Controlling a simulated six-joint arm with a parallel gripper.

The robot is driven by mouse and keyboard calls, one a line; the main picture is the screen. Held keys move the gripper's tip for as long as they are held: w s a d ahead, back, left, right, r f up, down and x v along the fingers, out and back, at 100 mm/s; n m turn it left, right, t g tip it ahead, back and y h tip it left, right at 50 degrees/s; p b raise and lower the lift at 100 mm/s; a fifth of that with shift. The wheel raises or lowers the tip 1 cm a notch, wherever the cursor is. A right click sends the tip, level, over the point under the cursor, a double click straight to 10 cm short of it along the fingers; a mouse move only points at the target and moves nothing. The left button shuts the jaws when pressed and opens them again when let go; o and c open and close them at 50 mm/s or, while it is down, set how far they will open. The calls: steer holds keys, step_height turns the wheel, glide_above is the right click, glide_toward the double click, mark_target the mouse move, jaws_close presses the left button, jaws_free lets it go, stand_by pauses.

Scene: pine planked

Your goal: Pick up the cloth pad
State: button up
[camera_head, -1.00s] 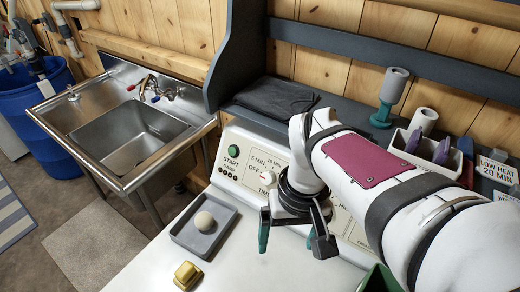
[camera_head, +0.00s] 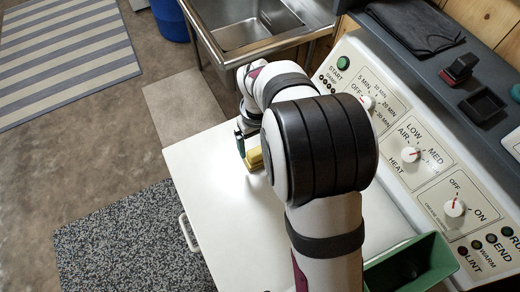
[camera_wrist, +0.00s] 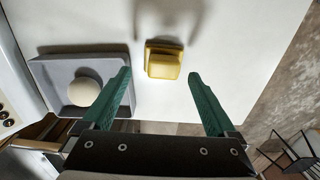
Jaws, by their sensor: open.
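A small yellow, two-tiered pad-like block (camera_wrist: 163,62) lies on the white machine top; I take it for the cloth pad. In the head view the yellow block (camera_head: 254,158) shows partly, beside my arm. My gripper (camera_wrist: 159,75) is open and empty, its green fingers pointing toward the block. In the wrist view the block appears between and just beyond the fingertips; I cannot tell the height gap. In the head view one green finger shows left of the block, and the other is hidden by my arm.
A grey tray (camera_wrist: 60,97) holding a pale ball (camera_wrist: 84,90) sits left of the block in the wrist view. A green bin (camera_head: 385,262) stands at the lower right of the head view. The control panel (camera_head: 415,135) rises behind. A dark folded cloth (camera_head: 415,25) lies on the shelf.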

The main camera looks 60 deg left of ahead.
mark_target(256, 152)
steer(key=f, duration=0.4)
steer(key=shift+s+f, duration=0.2)
steer(key=shift+s, duration=0.1)
jaws_close()
steer(key=shift+a+r, duration=0.1)
steer(key=shift+r, duration=2.1)
steer(key=w+d+r, duration=0.6)
steer(key=w+d, duration=0.2)
steer(key=shift+d+r, duration=0.3)
steer(key=shift+r, duration=0.05)
